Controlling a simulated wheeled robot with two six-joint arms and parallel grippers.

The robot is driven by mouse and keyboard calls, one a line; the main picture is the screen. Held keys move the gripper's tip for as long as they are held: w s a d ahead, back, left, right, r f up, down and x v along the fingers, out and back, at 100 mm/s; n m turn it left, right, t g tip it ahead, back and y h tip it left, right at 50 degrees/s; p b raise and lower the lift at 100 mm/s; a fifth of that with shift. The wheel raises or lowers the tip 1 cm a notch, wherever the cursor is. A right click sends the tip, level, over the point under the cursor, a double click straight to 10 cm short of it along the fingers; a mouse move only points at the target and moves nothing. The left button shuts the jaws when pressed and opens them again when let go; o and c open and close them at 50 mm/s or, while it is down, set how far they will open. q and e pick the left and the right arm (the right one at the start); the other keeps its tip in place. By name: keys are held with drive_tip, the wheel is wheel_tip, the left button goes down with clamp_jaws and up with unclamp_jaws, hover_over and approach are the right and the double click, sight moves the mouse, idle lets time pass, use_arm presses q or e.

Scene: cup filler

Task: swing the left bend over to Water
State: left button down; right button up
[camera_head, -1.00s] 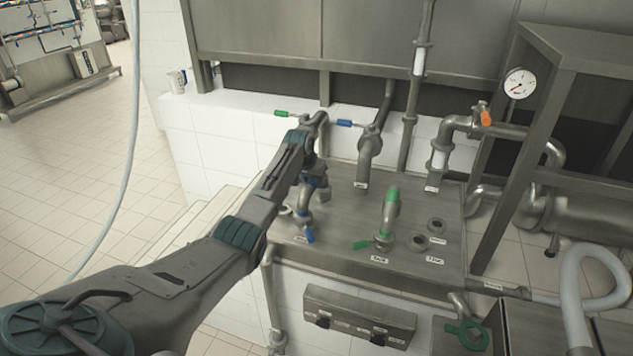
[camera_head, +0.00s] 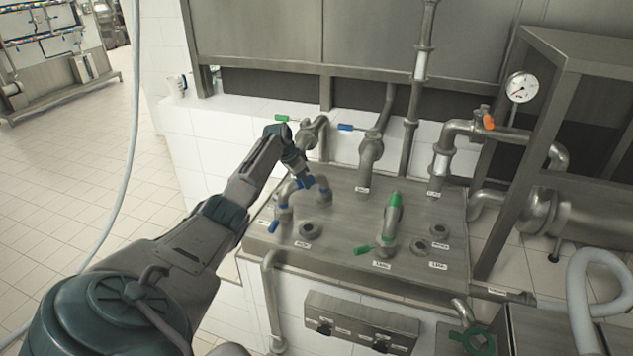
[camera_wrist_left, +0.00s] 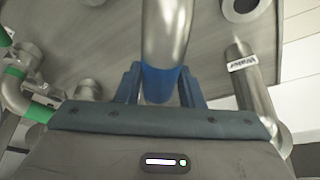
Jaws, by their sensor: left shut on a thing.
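The left bend (camera_head: 303,188) is a steel pipe with blue bands, standing on the steel panel (camera_head: 345,215). Its lower end with a blue handle (camera_head: 274,226) is at the panel's left side; whether it sits on a port there I cannot tell. My left gripper (camera_head: 305,182) is shut on the bend at its blue band. In the left wrist view its two fingers (camera_wrist_left: 158,88) lie on either side of this blue band (camera_wrist_left: 160,78). A label that seems to read Water (camera_wrist_left: 243,63) shows there beside a steel pipe. My right gripper is out of view.
An open port (camera_head: 309,229) lies just right of the left bend. A green-banded bend (camera_head: 392,222) with a green handle stands further right, near more open ports (camera_head: 420,245).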

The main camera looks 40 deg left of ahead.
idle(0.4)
use_arm(q)
drive_tip(key=c, duration=1)
unclamp_jaws()
drive_tip(key=shift+o, duration=0.2)
drive_tip(key=b+v, duration=0.2)
drive_tip(key=v, duration=0.7)
drive_tip(key=shift+a+r+b, duration=0.1)
drive_tip(key=shift+r+b, duration=0.2)
drive_tip(key=shift+r, duration=0.1)
drive_tip(key=shift+s+r, duration=0.2)
drive_tip(key=shift+r, duration=0.25)
